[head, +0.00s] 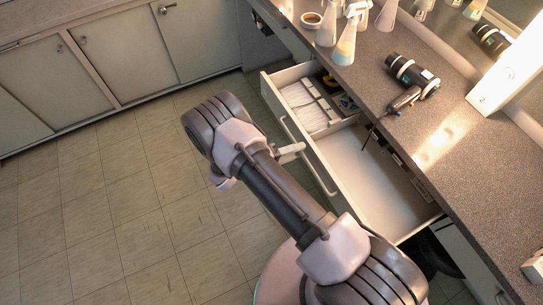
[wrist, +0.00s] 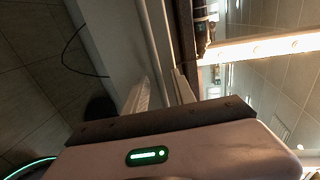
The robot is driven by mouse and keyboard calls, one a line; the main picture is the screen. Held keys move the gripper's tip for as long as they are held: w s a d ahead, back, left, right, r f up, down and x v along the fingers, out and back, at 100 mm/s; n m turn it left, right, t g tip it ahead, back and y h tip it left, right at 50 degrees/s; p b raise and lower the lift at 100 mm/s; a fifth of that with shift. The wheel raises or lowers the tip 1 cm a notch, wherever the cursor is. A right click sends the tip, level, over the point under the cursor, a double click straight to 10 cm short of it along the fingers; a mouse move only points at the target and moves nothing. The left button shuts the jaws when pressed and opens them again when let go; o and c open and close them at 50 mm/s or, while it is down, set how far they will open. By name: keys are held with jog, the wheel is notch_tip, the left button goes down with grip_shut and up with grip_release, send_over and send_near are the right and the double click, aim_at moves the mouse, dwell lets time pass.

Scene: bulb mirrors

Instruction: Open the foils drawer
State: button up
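A white drawer (head: 395,205) stands pulled out from under the grey speckled counter. Its left part holds white ribbed inserts (head: 312,115) and small dark and coloured items; the right part looks empty. A long bar handle (head: 318,172) runs along its front. My gripper (head: 293,150) is at the handle, near the middle of the drawer front. The fingertips are small and partly hidden by my arm, so I cannot tell whether they are closed on the bar.
On the counter (head: 450,160) lie a dark cylindrical device (head: 412,75) and a smaller tool (head: 405,100). Flasks (head: 346,45) and a cup (head: 311,19) stand at the back. Closed cabinets (head: 120,50) line the far wall. The tiled floor (head: 110,215) at left is clear.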

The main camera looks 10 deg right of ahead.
jog(key=p+v, duration=0.2)
jog(key=v, duration=1.5)
jog(key=shift+a, duration=0.1)
jog(key=d+r+m+g+y, duration=0.4)
jog(key=r+m, duration=0.6)
jog(key=r, duration=0.1)
jog(key=d+r+m+g+y, duration=0.3)
jog(key=d+r+m+y, duration=0.1)
jog(key=r+m, duration=0.55)
jog(key=s+d+r+m+t+y, duration=0.2)
jog(key=s+r+m, duration=0.4)
jog(key=m, duration=0.6)
jog(key=s+d+r+m+t+y, duration=0.2)
jog(key=s+r+m+t+y, duration=0.3)
jog(key=r+m, duration=0.4)
jog(key=s+m+y, duration=0.1)
jog(key=s+m, duration=0.1)
jog(key=m, duration=0.2)
jog(key=shift+s+d+r+y, duration=0.3)
jog(key=shift+r+y, duration=0.05)
jog(key=shift+y, duration=0.05)
